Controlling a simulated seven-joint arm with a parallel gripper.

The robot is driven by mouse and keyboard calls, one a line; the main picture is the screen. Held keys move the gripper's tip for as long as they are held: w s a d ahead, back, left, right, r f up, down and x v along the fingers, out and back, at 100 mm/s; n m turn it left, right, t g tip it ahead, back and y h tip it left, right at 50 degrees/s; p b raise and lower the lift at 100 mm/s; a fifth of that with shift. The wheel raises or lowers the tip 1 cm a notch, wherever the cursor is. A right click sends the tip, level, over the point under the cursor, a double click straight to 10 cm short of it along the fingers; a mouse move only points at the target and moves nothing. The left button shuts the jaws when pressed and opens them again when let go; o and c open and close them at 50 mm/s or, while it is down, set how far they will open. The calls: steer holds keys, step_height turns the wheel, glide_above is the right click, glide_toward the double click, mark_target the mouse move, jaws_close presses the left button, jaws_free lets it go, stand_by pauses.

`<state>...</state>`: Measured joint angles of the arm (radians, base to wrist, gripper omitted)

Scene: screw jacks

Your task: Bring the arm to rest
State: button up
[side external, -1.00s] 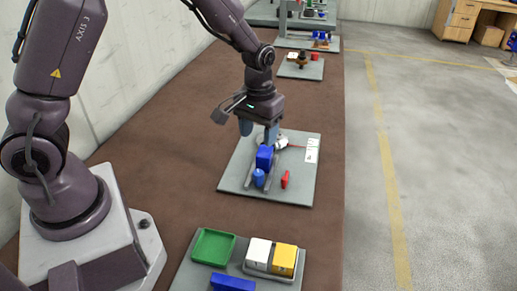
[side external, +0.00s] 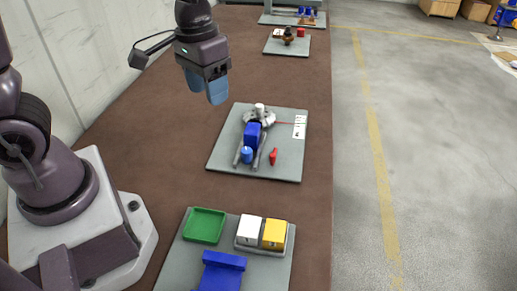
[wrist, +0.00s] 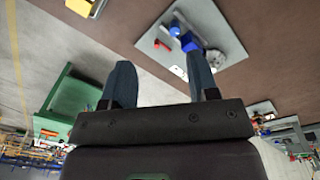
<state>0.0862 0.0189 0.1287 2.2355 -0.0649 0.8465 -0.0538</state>
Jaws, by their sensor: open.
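My gripper (side external: 207,88) is open and empty. It hangs well above the brown table, up and to the left of the grey plate (side external: 222,160) with the screw jack in the side external view. Its two blue-grey fingers (wrist: 163,90) stand apart in the wrist view, with nothing between them. On the plate are a blue block (side external: 253,134), a blue cylinder (side external: 247,155), grey rails, a white and grey round part (side external: 259,115) with a thin red pointer, a red piece (side external: 273,157) and a white marked card (side external: 299,127). The plate also shows in the wrist view (wrist: 225,30).
A nearer grey board holds a green tray (side external: 204,226), a white block (side external: 249,230), a yellow block (side external: 274,234) and a blue part (side external: 221,270). A smaller plate (side external: 287,47) with items lies farther back. The brown table (side external: 150,150) has bare room on the left.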

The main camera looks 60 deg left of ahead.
steer(key=s+r+m+t, duration=0.1)
steer(key=s+r+t, duration=0.4)
steer(key=s+r, duration=0.4)
steer(key=shift+s+d+r+m+y, duration=0.2)
steer(key=shift+r+m+y, duration=0.1)
steer(key=shift+r, duration=0.2)
